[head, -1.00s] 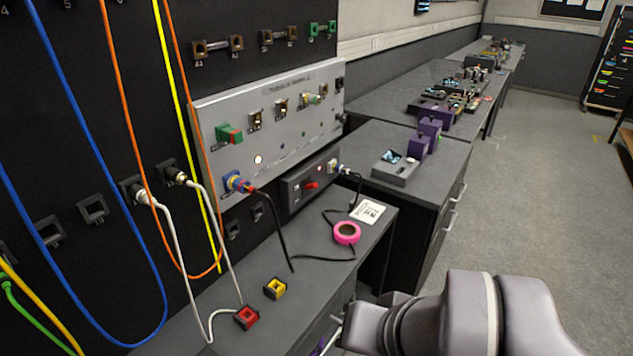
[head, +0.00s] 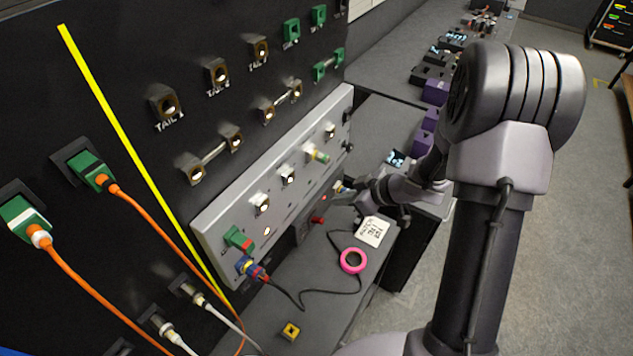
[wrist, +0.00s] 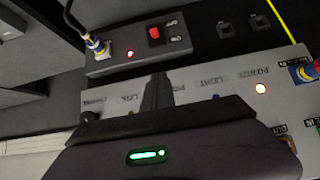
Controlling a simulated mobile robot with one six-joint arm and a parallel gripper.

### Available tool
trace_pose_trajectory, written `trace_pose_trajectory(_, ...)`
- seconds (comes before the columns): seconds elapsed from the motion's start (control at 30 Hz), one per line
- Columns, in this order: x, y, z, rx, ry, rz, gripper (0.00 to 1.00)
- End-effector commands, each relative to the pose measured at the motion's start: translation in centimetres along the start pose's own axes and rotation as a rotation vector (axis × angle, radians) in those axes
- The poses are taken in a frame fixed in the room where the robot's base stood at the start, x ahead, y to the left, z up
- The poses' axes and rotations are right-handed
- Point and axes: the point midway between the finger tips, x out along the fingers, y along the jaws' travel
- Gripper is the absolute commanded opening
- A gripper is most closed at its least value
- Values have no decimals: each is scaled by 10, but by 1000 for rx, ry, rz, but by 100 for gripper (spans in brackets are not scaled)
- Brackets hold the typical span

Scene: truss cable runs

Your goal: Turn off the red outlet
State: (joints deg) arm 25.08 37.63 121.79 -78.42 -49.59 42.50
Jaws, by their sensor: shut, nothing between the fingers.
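A dark outlet box (head: 303,229) sits under the grey panel in the head view, partly hidden by my arm. In the wrist view the box (wrist: 112,62) shows upside down, with a red rocker switch (wrist: 155,33) and a lit red light (wrist: 130,54). The switch also shows in the head view (head: 317,220). A plug (wrist: 97,43) with a dark cable is in the box. My gripper (wrist: 158,80) is shut and empty. In the wrist view its fingertips appear over the grey panel, close to the box's edge; contact cannot be told.
The grey panel (head: 215,232) has several sockets, a lit lamp (head: 267,231), a green connector (head: 238,238) and a blue plug (head: 250,268). Pink tape (head: 353,261), a white card (head: 373,231) and a loose black cable (head: 305,293) lie on the bench below. Orange cables (head: 150,222) hang at left.

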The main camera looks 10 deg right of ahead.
Motion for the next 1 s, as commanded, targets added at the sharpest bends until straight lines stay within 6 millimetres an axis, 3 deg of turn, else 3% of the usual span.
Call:
trace_pose_trajectory(0.33, 8, 0, 2, -2, 0, -1, 0)
trace_pose_trajectory(0.8, 106, -1, 3, -3, -1, -1, 0)
trace_pose_trajectory(1.0, 111, 0, 32, -1, -1, 2, 0)
